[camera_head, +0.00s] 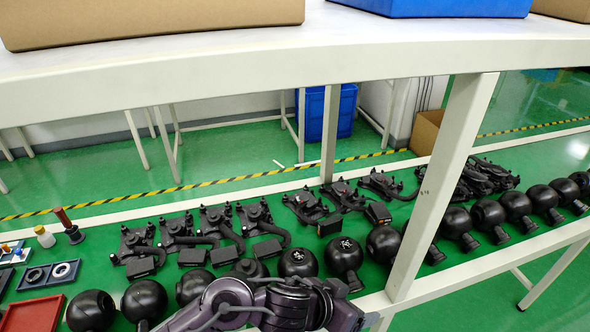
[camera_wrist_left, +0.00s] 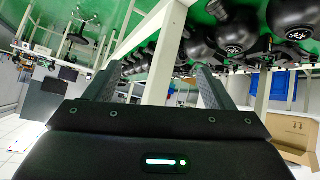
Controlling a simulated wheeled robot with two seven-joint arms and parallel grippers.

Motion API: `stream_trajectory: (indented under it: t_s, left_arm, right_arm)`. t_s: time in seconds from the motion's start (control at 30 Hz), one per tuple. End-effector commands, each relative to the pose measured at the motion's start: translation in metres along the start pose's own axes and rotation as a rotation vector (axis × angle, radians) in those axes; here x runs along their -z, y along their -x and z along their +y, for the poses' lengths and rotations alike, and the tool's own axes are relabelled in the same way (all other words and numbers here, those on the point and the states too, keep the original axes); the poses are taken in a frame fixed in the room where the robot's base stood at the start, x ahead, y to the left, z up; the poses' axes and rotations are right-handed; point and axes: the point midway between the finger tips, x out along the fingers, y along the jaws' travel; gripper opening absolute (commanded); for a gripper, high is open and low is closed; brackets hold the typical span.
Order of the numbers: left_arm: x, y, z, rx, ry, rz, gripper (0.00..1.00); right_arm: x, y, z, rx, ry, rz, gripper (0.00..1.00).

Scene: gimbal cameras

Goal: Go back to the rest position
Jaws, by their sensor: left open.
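My left arm comes in at the bottom of the head view, and its left gripper (camera_head: 350,300) is small and partly hidden there, close to the front edge of the bench. In the left wrist view the left gripper (camera_wrist_left: 156,72) has its two dark fingers wide apart, with nothing held between them. A white post (camera_wrist_left: 165,60) shows behind the gap between the fingers. Black round gimbal cameras (camera_wrist_left: 232,35) are beyond the fingers, apart from them. My right gripper is in neither view.
The green-topped bench carries a row of black round gimbal cameras (camera_head: 345,255) and black brackets (camera_head: 210,225). A white post (camera_head: 440,190) rises at the front to a white shelf (camera_head: 400,50). A red tray (camera_head: 32,314) lies at the lower left.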

Motion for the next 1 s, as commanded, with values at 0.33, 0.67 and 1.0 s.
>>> stream_trajectory:
  t_s: [0.33,0.67,1.0]
  left_arm:
    - [-0.037,0.083,-0.092,0.367,0.231,0.002,0.76]
    - [-0.147,0.152,-0.136,0.521,0.387,-0.28,0.76]
    - [-0.226,0.173,-0.146,0.542,0.463,-0.466,0.76]
  right_arm:
    - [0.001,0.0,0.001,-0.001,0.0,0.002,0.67]
    - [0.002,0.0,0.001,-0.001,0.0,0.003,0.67]
    - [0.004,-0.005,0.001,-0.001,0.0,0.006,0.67]
